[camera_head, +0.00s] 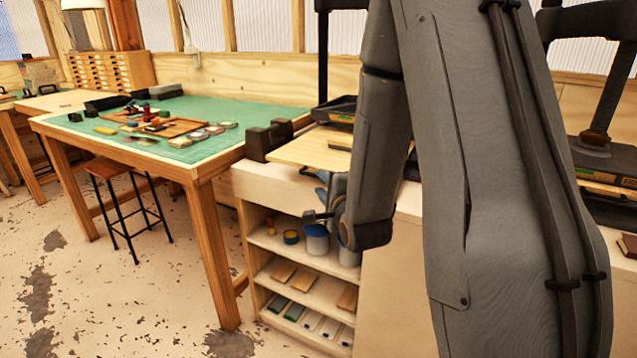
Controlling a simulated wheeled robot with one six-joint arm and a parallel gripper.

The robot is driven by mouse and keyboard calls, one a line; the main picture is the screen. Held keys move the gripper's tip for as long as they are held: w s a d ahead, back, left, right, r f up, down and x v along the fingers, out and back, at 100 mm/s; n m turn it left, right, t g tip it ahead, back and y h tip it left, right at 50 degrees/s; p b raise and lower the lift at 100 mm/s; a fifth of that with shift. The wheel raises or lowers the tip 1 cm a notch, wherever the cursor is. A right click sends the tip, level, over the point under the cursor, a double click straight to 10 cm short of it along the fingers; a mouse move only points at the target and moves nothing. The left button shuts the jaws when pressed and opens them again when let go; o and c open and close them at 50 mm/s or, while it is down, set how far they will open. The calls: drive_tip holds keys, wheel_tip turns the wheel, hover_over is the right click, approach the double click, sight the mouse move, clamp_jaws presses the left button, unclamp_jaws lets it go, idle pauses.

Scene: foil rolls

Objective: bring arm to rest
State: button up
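My arm fills the right half of the view, its large grey upper link in front. A narrower link hangs down to a wrist joint in front of the white cabinet (262,186). A small dark part, which seems to belong to my gripper (313,215), sticks out to the left of the wrist, before the open shelves. My gripper's fingers cannot be made out, so its opening and any held thing cannot be told. No foil roll can be clearly identified.
A green-topped table (225,112) with tools and small tins stands left, a stool (112,166) beneath it. A wooden board (307,152) and dark presses stand on the cabinet. Its shelves hold blue-white jars (316,240) and blocks. Floor at lower left is clear.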

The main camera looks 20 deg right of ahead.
drive_tip(key=shift+s+r, duration=0.15)
drive_tip(key=shift+s, duration=1)
drive_tip(key=s+a+f+n+g, duration=0.4)
drive_tip(key=s+f+n+g, duration=0.45)
drive_tip(key=n, duration=0.25)
drive_tip(key=s+a+n+g, duration=0.2)
drive_tip(key=s+n+g, duration=0.1)
drive_tip(key=s, duration=0.5)
drive_tip(key=s+a+n+g, duration=0.1)
drive_tip(key=s+n+g, duration=0.3)
drive_tip(key=s+n, duration=0.2)
drive_tip(key=s, duration=0.2)
drive_tip(key=shift+s+a+r+y, duration=0.35)
drive_tip(key=shift+s+a+y, duration=0.05)
drive_tip(key=shift+g, duration=0.25)
